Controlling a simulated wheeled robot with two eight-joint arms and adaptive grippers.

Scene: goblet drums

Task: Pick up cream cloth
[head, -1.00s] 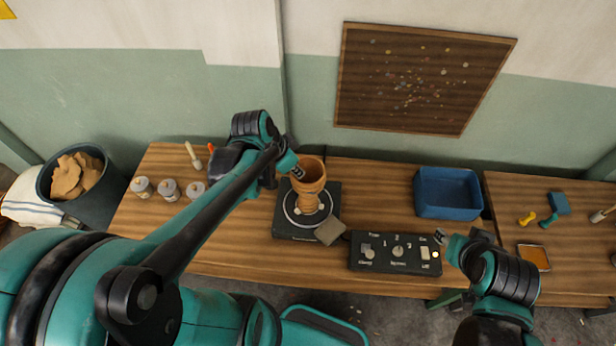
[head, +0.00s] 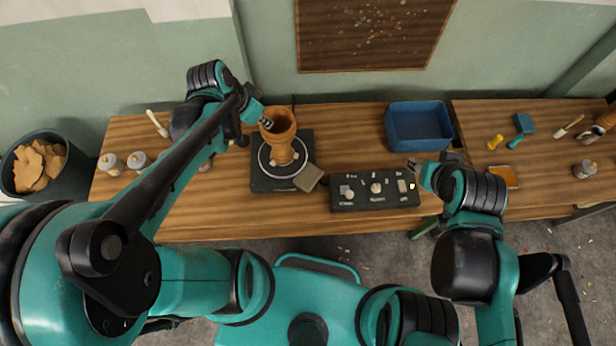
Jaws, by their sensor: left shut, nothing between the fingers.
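A small grey-beige square piece (head: 308,178) leans at the front right corner of the turntable; I cannot tell if it is cloth. No cream cloth shows clearly elsewhere. My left gripper (head: 267,123) is shut and empty at the left rim of the orange-brown clay goblet drum (head: 281,148); I cannot tell if it touches. The drum stands upright on the black turntable base (head: 268,181). My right gripper (head: 415,166) is just above the right end of the black control box (head: 352,203); its fingers are too small to read.
A blue bin (head: 419,137) stands at the back of the wooden table (head: 240,222). Several lidded jars (head: 110,164) stand at the left. A dark tub of clay pieces (head: 72,182) is beyond the left edge. A side table at right holds tools.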

